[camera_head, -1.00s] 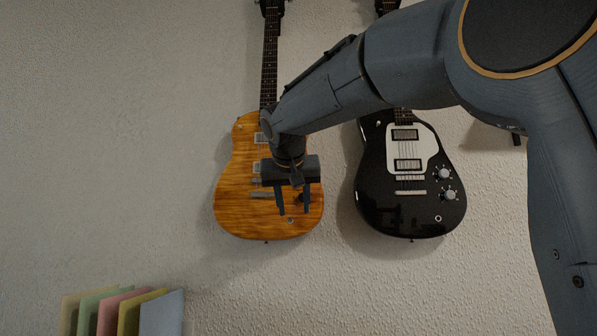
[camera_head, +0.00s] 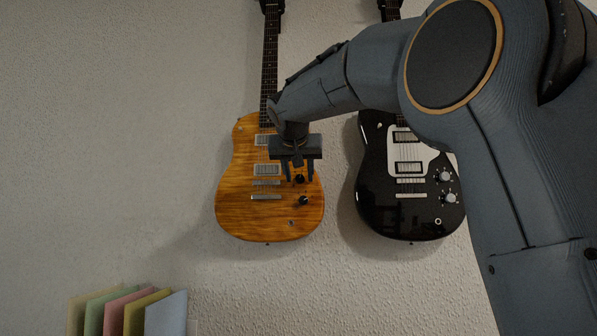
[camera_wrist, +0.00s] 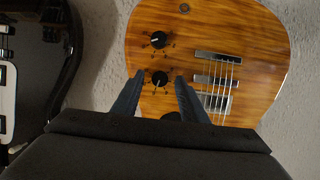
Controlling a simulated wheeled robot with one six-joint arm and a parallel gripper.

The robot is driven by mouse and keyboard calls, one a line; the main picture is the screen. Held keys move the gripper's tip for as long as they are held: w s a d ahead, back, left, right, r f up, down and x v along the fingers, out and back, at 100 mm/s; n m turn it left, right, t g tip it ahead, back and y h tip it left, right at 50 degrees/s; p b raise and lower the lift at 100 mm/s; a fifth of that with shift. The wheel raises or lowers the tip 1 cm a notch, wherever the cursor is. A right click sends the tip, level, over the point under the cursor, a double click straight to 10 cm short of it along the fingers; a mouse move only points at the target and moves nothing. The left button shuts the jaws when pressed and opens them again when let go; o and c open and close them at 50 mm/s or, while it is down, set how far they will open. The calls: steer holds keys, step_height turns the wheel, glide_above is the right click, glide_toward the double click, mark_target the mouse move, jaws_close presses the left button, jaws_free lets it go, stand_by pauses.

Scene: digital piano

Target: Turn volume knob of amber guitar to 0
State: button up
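The amber guitar (camera_head: 240,205) hangs upright on the wall in the head view, and its body (camera_wrist: 250,35) shows inverted in the wrist view. It has two black knobs, an upper one (camera_head: 299,179) and a lower one (camera_head: 304,201). I cannot read which is the volume knob. My gripper (camera_head: 300,178) is open and empty in front of the upper knob. In the wrist view this knob (camera_wrist: 159,78) appears between the fingertips of my gripper (camera_wrist: 160,77); contact cannot be told. The other knob (camera_wrist: 158,40) lies beyond the fingertips, clear of them.
A black guitar (camera_head: 385,205) with a white plate hangs close on the right, partly behind my arm; its edge also shows in the wrist view (camera_wrist: 35,85). Several coloured folders or books (camera_head: 165,312) stand at the lower left. The wall left of the amber guitar is clear.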

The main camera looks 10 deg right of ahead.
steer(key=c, duration=0.8)
steer(key=shift+a, duration=0.15)
jaws_close()
